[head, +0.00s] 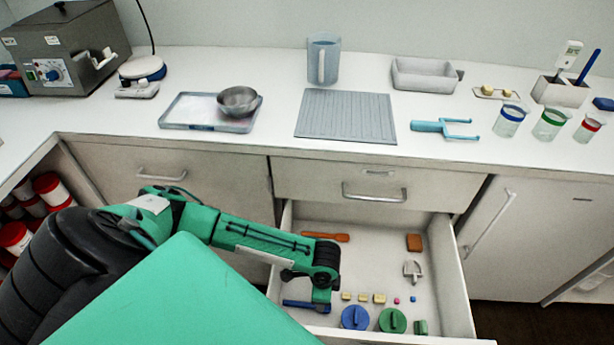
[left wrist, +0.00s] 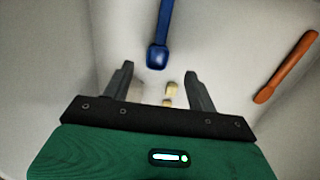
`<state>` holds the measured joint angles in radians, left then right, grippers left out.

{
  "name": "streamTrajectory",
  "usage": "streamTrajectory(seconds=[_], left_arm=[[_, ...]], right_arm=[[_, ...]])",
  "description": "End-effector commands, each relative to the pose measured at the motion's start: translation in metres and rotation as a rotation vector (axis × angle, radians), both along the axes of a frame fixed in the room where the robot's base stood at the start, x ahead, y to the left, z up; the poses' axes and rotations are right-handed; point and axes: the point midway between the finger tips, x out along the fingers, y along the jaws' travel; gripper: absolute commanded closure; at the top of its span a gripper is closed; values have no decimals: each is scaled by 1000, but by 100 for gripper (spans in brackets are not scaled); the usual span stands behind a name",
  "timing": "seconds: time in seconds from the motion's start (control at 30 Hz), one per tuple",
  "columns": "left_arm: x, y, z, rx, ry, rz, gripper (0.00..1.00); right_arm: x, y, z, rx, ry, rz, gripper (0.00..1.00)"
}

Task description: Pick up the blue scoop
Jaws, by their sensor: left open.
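The blue scoop (head: 306,306) lies in the open drawer, near its front left corner. In the left wrist view the scoop (left wrist: 159,52) has its bowl just ahead of the fingertips, roughly midway between them, with its handle running to the top edge. My left gripper (head: 322,292) reaches down into the drawer beside the scoop. In the left wrist view its jaws (left wrist: 159,70) are apart with nothing held between them. I cannot tell the height left between the fingertips and the scoop. My right gripper is not in view.
The drawer (head: 456,290) also holds an orange utensil (head: 326,237), a brown block (head: 414,243), a grey scoop-like piece (head: 413,270), small cream pieces (head: 379,298), a blue disc (head: 354,317) and a green disc (head: 392,320). Drawer walls stand close around. The counter (head: 270,165) is above.

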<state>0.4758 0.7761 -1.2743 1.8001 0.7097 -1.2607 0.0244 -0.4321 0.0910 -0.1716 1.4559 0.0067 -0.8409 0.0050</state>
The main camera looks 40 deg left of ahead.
Motion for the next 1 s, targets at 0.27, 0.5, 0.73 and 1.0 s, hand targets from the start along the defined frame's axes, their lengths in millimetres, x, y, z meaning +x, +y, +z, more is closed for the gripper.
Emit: streamTrajectory(seconds=[0.27, 0.5, 0.73, 1.0], left_arm=[[-1, 1, -25, 1, 0, 0, 42], [-7, 5, -60, 0, 1, 0, 42], [-7, 5, -72, 0, 0, 0, 42], [-7, 5, -72, 1, -1, 0, 65]], right_arm=[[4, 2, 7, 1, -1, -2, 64], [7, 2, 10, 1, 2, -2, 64], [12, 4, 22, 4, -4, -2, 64], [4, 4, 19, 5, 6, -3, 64]])
